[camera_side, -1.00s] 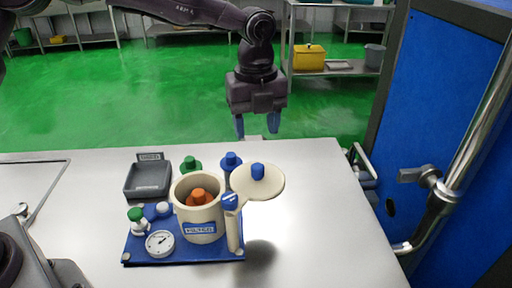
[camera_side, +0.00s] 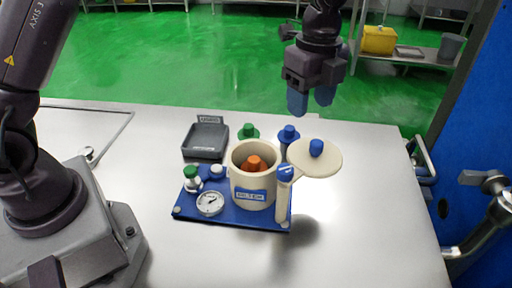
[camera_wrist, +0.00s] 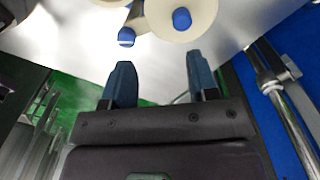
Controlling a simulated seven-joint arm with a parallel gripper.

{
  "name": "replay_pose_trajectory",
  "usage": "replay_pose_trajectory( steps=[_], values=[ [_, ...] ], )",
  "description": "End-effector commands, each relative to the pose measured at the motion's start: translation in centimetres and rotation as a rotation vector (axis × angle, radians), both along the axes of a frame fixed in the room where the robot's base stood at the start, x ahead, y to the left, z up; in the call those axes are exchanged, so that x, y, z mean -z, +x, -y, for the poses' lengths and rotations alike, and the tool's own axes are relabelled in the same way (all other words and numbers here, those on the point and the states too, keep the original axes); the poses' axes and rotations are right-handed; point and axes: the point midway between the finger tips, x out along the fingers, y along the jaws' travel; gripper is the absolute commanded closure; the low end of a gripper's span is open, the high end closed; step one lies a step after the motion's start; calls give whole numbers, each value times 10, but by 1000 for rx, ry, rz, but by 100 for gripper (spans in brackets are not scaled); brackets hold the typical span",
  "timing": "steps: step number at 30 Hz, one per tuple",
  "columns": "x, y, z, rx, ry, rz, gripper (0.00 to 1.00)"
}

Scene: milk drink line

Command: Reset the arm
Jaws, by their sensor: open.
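My gripper (camera_side: 311,101) hangs above the back of the table, higher than the filter unit and behind it. Its two blue fingers are apart with nothing between them, which the wrist view also shows (camera_wrist: 161,85). The filter unit has a cream pot (camera_side: 252,190) with an orange piece (camera_side: 254,164) inside. Its round cream lid (camera_side: 328,160) with a blue knob is swung out to the right, so the pot is open. The pot stands on a blue base (camera_side: 233,216) with a dial gauge (camera_side: 210,203) and a green-capped valve (camera_side: 192,178).
A dark grey tray (camera_side: 205,140) sits behind the pot on the left. A green-knobbed piece (camera_side: 248,132) and a blue-knobbed piece (camera_side: 289,135) stand behind the pot. The steel table (camera_side: 370,235) is clear at the right. A blue panel with metal pipes stands beyond its right edge.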

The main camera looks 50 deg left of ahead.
Motion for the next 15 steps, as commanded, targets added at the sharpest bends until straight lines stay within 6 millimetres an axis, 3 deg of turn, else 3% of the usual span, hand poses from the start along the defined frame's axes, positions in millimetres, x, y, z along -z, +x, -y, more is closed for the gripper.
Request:
replay_pose_trajectory(
  steps=[8,15],
  values=[
    [-37,-73,-52,-690,36,102,46],
    [-65,-149,-100,-1231,-55,217,46]
  ],
)
